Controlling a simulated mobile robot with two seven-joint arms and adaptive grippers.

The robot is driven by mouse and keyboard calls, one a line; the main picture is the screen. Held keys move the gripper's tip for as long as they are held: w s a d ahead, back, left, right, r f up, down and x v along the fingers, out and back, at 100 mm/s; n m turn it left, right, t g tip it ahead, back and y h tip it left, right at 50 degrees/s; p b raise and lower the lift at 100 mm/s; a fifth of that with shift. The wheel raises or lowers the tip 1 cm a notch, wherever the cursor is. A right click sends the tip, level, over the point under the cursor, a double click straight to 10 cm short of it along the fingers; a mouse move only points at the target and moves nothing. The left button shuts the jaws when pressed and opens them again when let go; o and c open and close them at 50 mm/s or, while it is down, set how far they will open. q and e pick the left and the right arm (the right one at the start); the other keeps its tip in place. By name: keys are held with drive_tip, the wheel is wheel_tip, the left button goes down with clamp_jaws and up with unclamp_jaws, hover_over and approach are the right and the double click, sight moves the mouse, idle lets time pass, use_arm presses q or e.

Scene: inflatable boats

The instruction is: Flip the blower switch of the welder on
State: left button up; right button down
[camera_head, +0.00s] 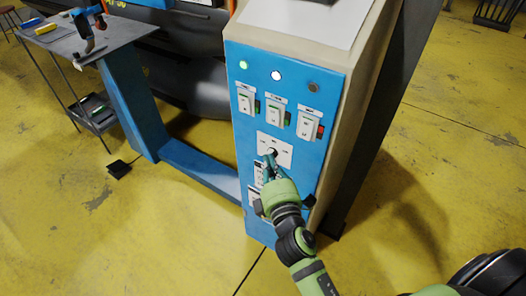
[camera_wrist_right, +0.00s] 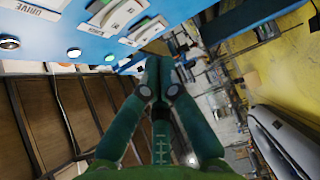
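The welder's blue control panel (camera_head: 240,130) faces me in the head view. It carries three white switches in a row: left (camera_head: 246,99), middle (camera_head: 276,110) and right (camera_head: 309,123). Their labels are too small to read there, so I cannot tell which is the blower switch. Above them are a green lit lamp, a white lit lamp and a dull brown one. My right gripper (camera_head: 268,163) is at a white plate (camera_head: 285,148) below the switches, by a dark knob; contact is unclear. In the right wrist view my right gripper (camera_wrist_right: 159,64) is shut, with its fingertips together and nothing visible between them. My left gripper is out of view.
In the right wrist view a "DRIVE" label (camera_wrist_right: 43,10) is readable on the panel. A grey table (camera_head: 100,35) with tools stands at the left. A blue beam (camera_head: 200,168) runs low beside the welder. The yellow floor (camera_head: 430,170) at the right is mostly clear.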

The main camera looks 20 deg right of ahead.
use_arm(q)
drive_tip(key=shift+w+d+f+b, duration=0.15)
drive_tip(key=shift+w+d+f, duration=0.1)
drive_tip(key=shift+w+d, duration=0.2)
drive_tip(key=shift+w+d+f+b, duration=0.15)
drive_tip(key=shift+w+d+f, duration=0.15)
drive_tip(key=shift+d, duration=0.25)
use_arm(e)
drive_tip(key=s, duration=0.3)
drive_tip(key=shift+a, duration=0.2)
drive_tip(key=shift+f, duration=0.1)
